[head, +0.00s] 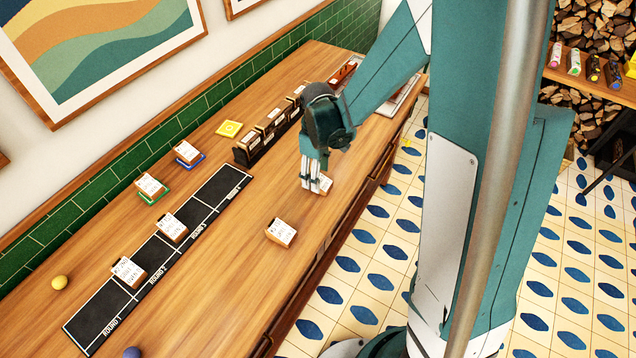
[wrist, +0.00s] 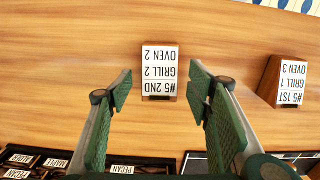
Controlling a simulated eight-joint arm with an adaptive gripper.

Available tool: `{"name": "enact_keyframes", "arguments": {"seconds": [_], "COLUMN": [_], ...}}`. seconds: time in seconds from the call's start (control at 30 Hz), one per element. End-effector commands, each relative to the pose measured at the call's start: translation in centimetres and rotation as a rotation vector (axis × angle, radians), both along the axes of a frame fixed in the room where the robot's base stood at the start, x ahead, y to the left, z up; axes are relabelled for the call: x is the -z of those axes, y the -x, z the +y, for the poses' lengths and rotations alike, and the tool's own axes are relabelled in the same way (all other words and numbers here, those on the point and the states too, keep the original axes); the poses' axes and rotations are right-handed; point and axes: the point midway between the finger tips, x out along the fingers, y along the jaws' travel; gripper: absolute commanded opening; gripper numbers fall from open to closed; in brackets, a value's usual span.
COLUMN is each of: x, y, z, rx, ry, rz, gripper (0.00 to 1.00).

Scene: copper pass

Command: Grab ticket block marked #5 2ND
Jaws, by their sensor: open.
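The ticket block marked #5 2ND, GRILL 2, OVEN 2 (wrist: 159,72) stands on the wooden counter, its white label upside down in the wrist view. In the head view this block (head: 326,184) is partly hidden behind my gripper's fingers. My gripper (head: 311,186) is open and points down at the counter beside the block. In the wrist view the fingers of my gripper (wrist: 160,88) are spread to either side of the block, with clear gaps and nothing held. Whether the fingertips are level with the block is hard to tell.
A similar block marked #5 1ST (wrist: 290,82) stands to one side, also in the head view (head: 281,233). A black ROUND board (head: 95,320) carries two blocks. A dark rack (head: 245,155) of labelled blocks stands behind my gripper. Counter between the blocks is clear.

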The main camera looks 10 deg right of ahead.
Motion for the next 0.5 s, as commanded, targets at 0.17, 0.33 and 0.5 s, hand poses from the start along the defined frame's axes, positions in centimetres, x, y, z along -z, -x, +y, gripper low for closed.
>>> {"name": "enact_keyframes", "arguments": {"seconds": [0.17,0.33,0.5], "x": [1.8,3.0,3.4], "y": [0.0,0.0,0.0], "z": [-0.1,-0.1,-0.1], "rx": [0.000,0.000,0.000], "ry": [0.000,0.000,0.000], "rz": [0.000,0.000,0.000], "gripper": [0.50,0.50,0.50]}}
